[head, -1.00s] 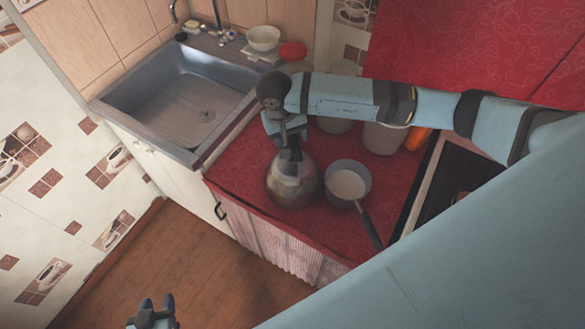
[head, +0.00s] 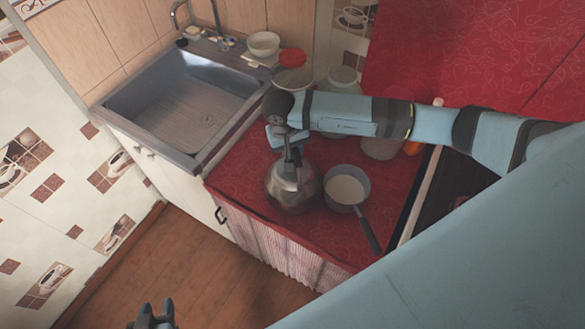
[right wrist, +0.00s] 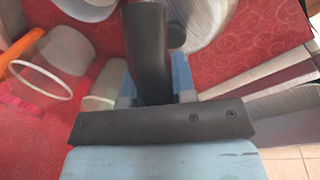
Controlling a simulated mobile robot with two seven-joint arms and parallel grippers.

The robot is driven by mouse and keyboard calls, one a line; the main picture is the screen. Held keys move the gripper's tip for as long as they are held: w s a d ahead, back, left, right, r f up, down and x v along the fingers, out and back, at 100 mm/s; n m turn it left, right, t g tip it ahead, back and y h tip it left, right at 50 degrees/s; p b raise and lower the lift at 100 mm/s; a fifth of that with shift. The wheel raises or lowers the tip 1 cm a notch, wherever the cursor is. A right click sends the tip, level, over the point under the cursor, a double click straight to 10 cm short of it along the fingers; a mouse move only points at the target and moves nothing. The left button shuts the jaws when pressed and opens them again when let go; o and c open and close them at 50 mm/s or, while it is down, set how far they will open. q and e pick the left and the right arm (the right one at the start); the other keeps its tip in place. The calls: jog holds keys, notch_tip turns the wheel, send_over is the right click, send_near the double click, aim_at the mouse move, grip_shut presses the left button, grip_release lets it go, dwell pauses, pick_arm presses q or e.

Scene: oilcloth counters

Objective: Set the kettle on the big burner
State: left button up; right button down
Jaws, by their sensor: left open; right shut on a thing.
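The round metal kettle (head: 292,188) is on or just above the red oilcloth counter (head: 240,158); I cannot tell if its base touches. My right gripper (head: 291,150) is above it, shut on its dark handle, which fills the middle of the right wrist view (right wrist: 148,45). The kettle's grey body shows behind the handle in that view (right wrist: 208,22). The dark stove (head: 455,192) is at the right in the head view, largely hidden by my arm, and the big burner cannot be made out. My left gripper (head: 152,318) is open and empty at the bottom edge, over the floor.
A saucepan (head: 346,186) with pale contents stands close to the kettle's right, its handle towards the front. Jars (head: 381,147) and an orange item (head: 413,147) stand behind it. The sink (head: 185,105) is at the left, with a white bowl (head: 263,43) behind.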

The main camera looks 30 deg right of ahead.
jog(key=shift+r, duration=0.1)
jog(key=shift+r, duration=0.15)
jog(key=shift+w+r+b, duration=0.1)
jog(key=shift+r+b, duration=0.2)
jog(key=shift+r, duration=0.7)
jog(key=shift+r+b, duration=1.6)
jog(key=shift+r, duration=6.8)
jog(key=s+f+n, duration=0.1)
jog(key=f, duration=0.1)
jog(key=s+f+n, duration=0.1)
jog(key=f, duration=0.1)
jog(key=s+a+f+p, duration=0.1)
jog(key=f, duration=0.2)
jog(key=shift+f+n+t, duration=0.1)
jog(key=shift+n+t, duration=0.2)
jog(key=shift+n, duration=0.1)
jog(key=shift+f, duration=0.25)
